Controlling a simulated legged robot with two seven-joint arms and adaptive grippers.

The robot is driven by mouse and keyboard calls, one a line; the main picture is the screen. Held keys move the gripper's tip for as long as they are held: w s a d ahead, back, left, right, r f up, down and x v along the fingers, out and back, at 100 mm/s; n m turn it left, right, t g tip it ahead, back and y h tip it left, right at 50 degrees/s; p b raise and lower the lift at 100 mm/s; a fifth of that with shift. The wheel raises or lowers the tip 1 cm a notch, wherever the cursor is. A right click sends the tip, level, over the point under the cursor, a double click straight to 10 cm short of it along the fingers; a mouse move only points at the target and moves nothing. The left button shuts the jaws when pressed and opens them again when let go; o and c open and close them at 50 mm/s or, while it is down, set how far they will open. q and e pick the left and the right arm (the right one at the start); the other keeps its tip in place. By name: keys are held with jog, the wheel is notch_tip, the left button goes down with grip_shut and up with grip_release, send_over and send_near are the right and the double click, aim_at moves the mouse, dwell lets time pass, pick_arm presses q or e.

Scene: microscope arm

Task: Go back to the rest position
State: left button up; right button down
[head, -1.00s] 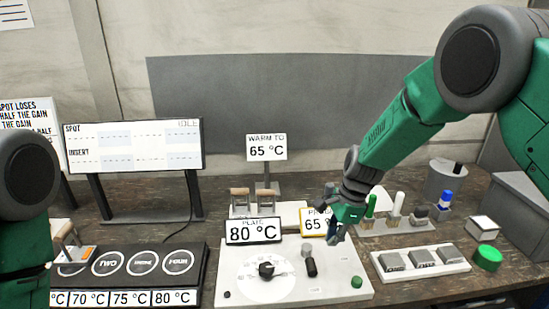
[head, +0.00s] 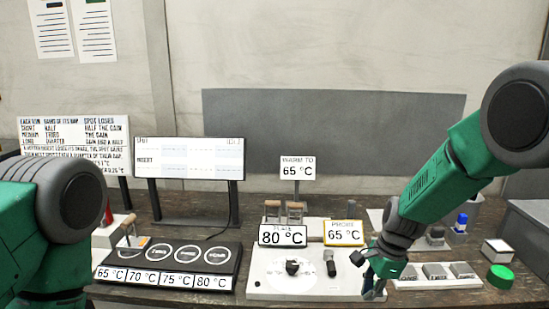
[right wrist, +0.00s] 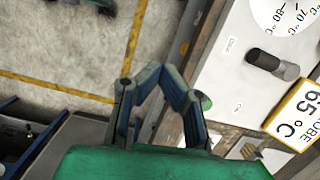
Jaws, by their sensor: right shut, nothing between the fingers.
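My right gripper (head: 374,289) is at the right front corner of the white control panel (head: 268,288) in the head view, pointing down. Its fingers are shut and empty. In the right wrist view the right gripper (right wrist: 160,78) shows over the bench edge, with the grey floor and a yellow line below. The panel's black handle (right wrist: 265,58) and the 65 °C probe display (right wrist: 296,115) are to its right in that view. My left arm fills the lower left of the head view, but its gripper is out of frame.
The plate display (head: 283,235) reads 80 °C. A black pad with numbered rings (head: 172,257) lies to the left. A white tray of grey blocks (head: 437,284) and a green round cap (head: 500,277) are close to the right arm. A screen (head: 189,158) stands behind.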

jog(key=s+d+f+n+h+b, duration=0.1)
jog(key=s+d+f+n+b, duration=0.3)
jog(key=s+f, duration=0.6)
jog(key=s+d+f+n+h+b, duration=0.1)
jog(key=s+d+f+n+b, duration=0.3)
jog(key=f, duration=0.9)
jog(key=s+f+n+b, duration=0.4)
jog(key=s+f+b, duration=0.1)
jog(key=s, duration=0.5)
jog(key=s+f+n+b, duration=0.5)
jog(key=s, duration=0.6)
jog(key=shift+a+n+t, duration=0.3)
jog(key=shift+a, duration=0.05)
jog(key=shift+a, duration=0.3)
jog(key=shift+d, duration=0.2)
